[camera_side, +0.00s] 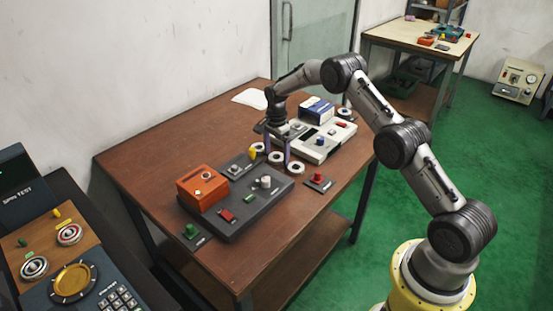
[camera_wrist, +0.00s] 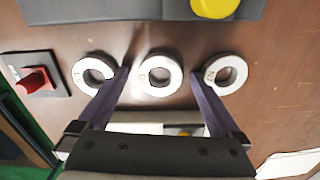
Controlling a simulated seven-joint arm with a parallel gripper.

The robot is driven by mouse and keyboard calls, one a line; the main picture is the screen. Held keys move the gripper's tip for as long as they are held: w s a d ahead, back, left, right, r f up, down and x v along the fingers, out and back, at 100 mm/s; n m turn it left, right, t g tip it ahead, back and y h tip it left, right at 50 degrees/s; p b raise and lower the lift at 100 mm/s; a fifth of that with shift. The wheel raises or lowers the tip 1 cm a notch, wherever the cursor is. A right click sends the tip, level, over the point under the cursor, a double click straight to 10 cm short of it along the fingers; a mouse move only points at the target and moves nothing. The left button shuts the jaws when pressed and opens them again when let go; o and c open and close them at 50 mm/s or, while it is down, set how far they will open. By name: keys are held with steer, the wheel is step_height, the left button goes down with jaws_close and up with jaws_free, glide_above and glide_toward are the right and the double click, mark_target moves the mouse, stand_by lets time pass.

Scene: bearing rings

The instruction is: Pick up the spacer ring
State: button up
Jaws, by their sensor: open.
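Three pale rings with dark centres lie in a row on the brown table. In the wrist view they are a left ring (camera_wrist: 83,75), a middle ring (camera_wrist: 160,60) and a right ring (camera_wrist: 239,75). Each has small marks that I cannot read surely, so I cannot tell which is the spacer ring. My gripper (camera_wrist: 160,76) is open and empty, its purple fingers reaching down on either side of the middle ring. In the side view my gripper (camera_side: 276,153) is over the row, with one ring (camera_side: 297,168) clear at its right. I cannot tell whether the fingertips touch any ring.
A dark panel (camera_side: 240,222) with an orange box (camera_side: 202,188) and several knobs lies in front of the rings. A red button on a plate (camera_side: 318,182) is to the right. A pale console (camera_side: 325,148) and a blue box (camera_side: 316,110) stand behind. The table's left part is bare.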

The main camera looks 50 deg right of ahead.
jaws_close()
stand_by(0.5)
steer(key=shift+r, duration=0.2)
